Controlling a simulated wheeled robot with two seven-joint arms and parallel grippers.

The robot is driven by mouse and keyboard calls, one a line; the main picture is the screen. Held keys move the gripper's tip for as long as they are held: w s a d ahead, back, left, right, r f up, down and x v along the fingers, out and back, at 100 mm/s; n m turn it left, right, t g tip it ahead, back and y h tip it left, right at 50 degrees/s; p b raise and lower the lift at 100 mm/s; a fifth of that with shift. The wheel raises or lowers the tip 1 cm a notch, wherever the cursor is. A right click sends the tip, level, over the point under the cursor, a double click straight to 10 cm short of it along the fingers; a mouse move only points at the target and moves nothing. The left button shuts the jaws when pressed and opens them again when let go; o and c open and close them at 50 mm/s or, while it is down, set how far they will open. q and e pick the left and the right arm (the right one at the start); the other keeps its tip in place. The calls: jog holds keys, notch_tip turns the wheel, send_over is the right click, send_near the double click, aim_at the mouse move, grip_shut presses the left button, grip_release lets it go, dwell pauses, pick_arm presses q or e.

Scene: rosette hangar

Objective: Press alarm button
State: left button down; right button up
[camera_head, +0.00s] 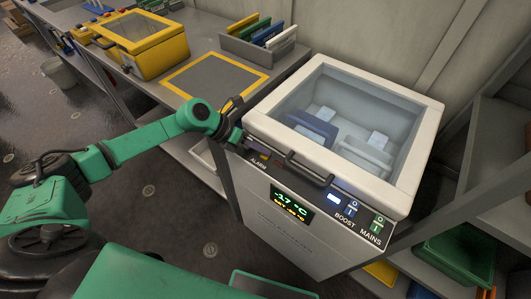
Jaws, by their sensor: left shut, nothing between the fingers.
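A white chest freezer (262,225) with a clear lid stands at the right of centre. Its dark front panel bears the word ALARM at the left end, with a small reddish and yellow spot (264,157) beside the word, too small to make out clearly. My left arm comes in from the left, and my left gripper (240,138) is shut and empty at the freezer's front left corner, just up and left of that spot. I cannot tell whether it touches the freezer. My right gripper is not in view.
A dark handle bar (304,166) runs along the freezer's front top edge. A lit display (291,205) and BOOST and MAINS switches (377,224) are on the panel. A workbench with a yellow case (148,58) stands behind left. A green crate (456,257) sits low at right.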

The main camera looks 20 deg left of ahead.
aim_at(261, 155)
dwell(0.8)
pick_arm(q)
jog(key=shift+r+p, duration=0.7)
jog(key=shift+r, duration=0.2)
notch_tip(261, 155, up, 5)
jog(key=p, duration=0.4)
jog(key=shift+r, duration=0.1)
